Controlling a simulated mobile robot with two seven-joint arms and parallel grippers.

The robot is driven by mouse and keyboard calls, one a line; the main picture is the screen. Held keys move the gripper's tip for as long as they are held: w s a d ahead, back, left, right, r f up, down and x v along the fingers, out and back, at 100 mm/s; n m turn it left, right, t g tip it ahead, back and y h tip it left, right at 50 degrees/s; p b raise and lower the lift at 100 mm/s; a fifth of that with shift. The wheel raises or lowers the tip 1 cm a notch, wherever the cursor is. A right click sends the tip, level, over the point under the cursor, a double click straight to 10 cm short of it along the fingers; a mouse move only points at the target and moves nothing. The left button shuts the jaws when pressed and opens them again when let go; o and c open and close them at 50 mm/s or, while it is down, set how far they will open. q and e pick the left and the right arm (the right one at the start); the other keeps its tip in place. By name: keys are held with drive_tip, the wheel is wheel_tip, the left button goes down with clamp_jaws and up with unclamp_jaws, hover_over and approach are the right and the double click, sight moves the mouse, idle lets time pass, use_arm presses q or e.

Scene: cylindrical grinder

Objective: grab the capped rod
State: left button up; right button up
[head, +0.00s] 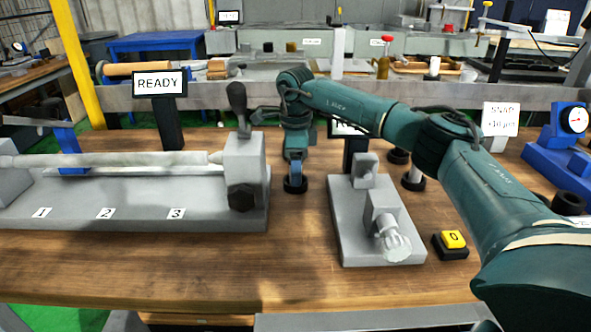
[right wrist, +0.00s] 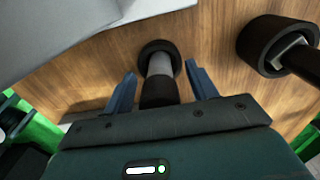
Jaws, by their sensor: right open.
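The capped rod (right wrist: 160,68) stands upright on the wooden table, with a grey middle and black ends, in the right wrist view. In the head view its black lower end (head: 295,186) shows under my right gripper (head: 296,172); the rest is hidden by it. My right gripper points down at the rod. In the right wrist view its two blue fingers (right wrist: 160,72) are apart, one on each side of the rod, with gaps on both sides. My left gripper is not in view.
A grey grinder bed (head: 130,205) with a long bar and a headstock (head: 244,165) stands close on the left. A grey fixture (head: 375,222) and a yellow button (head: 453,240) are on the right. Another rod (head: 414,174) stands behind the fixture. The front table strip is clear.

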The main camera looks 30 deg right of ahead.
drive_tip(key=shift+f, duration=0.2)
clamp_jaws()
idle(0.5)
drive_tip(key=shift+r, duration=0.15)
